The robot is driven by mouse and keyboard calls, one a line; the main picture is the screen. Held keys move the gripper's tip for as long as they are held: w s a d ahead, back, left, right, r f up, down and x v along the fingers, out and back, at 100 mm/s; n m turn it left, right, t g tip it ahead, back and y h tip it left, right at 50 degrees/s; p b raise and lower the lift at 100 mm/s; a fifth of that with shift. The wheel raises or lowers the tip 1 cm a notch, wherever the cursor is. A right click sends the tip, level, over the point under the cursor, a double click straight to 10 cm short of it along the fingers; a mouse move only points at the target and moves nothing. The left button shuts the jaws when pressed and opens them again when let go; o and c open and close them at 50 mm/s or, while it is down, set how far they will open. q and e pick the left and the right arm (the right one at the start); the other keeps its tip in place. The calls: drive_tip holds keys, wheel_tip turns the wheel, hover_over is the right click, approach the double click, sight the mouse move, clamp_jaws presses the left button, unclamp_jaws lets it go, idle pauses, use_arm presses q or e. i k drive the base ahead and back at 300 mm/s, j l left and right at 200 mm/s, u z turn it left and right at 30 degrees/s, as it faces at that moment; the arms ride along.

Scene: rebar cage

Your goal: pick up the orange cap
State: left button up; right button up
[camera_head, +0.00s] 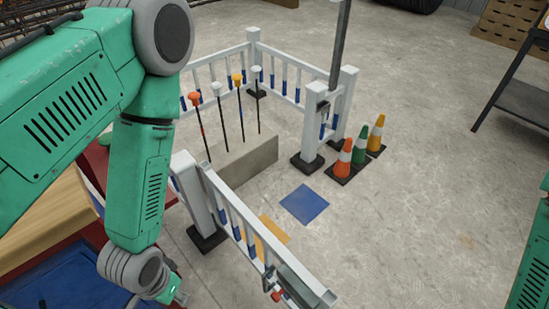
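The orange cap (194,97) sits on top of the leftmost thin upright rod, inside a white fenced area. The rods rise from behind or on a grey concrete block (240,162). My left gripper (179,294) is low at the bottom of the view, far below the caps in the picture and apart from them. Only a small part of it shows, too little to tell open from shut. My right gripper is out of view; only part of my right arm shows at the right edge.
White railings (240,225) with posts surround the rods. Striped cones, one orange (343,159), stand by the right post. A blue square (304,205) lies on the floor. A red-framed structure with a wooden top (45,230) is under my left arm.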

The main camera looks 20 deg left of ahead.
sight(194, 95)
drive_tip(key=u, duration=0.75)
